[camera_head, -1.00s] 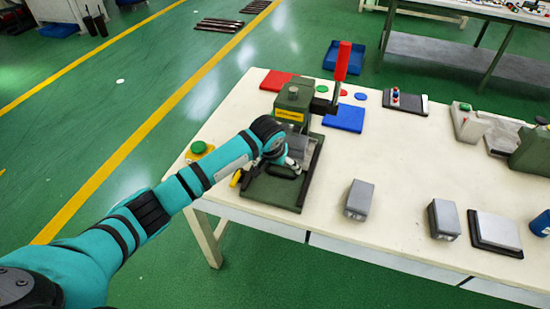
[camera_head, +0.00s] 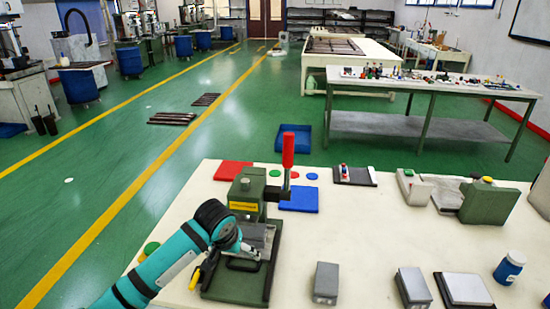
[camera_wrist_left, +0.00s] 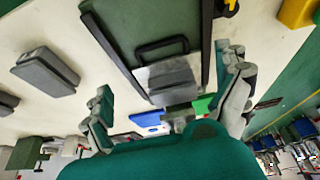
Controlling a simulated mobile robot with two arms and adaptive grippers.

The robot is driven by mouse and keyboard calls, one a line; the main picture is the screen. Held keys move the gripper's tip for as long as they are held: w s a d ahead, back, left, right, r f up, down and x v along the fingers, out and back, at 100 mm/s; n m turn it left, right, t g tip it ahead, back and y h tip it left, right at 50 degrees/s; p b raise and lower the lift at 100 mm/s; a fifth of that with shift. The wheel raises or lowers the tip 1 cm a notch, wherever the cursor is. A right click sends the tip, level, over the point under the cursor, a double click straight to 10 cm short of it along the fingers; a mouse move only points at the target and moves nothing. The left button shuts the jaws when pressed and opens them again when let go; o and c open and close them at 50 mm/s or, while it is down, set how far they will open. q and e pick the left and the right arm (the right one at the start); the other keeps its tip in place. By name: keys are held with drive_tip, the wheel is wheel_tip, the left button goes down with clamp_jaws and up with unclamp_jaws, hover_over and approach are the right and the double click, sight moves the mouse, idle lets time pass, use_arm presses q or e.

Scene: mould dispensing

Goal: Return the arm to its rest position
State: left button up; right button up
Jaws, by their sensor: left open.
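My left arm (camera_head: 165,265) reaches from the lower left over the near left end of the white table (camera_head: 370,245). My left gripper (camera_wrist_left: 168,98) is open, its fingers spread apart on either side in the left wrist view. In the head view it is mostly hidden behind its own wrist. Past the fingers is a green press (camera_head: 247,190) with a red upright lever (camera_head: 288,150), a base frame with a dark handle (camera_wrist_left: 162,48) and a grey metal block (camera_wrist_left: 170,82). Nothing shows held between the fingers. My right gripper is not in view.
Grey blocks (camera_head: 326,283) and a flat pad (camera_head: 466,289) lie at the table's front. A blue bottle (camera_head: 509,268) stands at the right. A green button (camera_head: 151,248) is beside the arm. Green floor (camera_head: 60,215) is open at the left.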

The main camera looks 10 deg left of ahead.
use_arm(q)
drive_tip(key=s+d+f+m+h, duration=0.15)
drive_tip(key=s+f, duration=0.25)
drive_tip(key=s, duration=0.4)
drive_tip(key=s+d+f+m, duration=0.1)
drive_tip(key=s+d+f, duration=0.25)
drive_tip(key=s, duration=0.55)
drive_tip(key=s+a+g+y, duration=0.1)
drive_tip(key=s+a, duration=0.3)
drive_tip(key=s, duration=0.5)
drive_tip(key=s+a+y, duration=0.1)
drive_tip(key=s+a, duration=0.4)
drive_tip(key=s, duration=0.3)
wheel_tip(320, 180, down, 28)
drive_tip(key=s+g+b, duration=0.1)
drive_tip(key=s, duration=0.1)
drive_tip(key=s+a+f+g+b, duration=0.1)
drive_tip(key=s+a+f, duration=0.1)
drive_tip(key=s+f, duration=1.4)
drive_tip(key=shift+s+a+g, duration=0.15)
drive_tip(key=shift+s+g, duration=0.05)
drive_tip(key=shift+g, duration=0.1)
drive_tip(key=shift+n, duration=0.25)
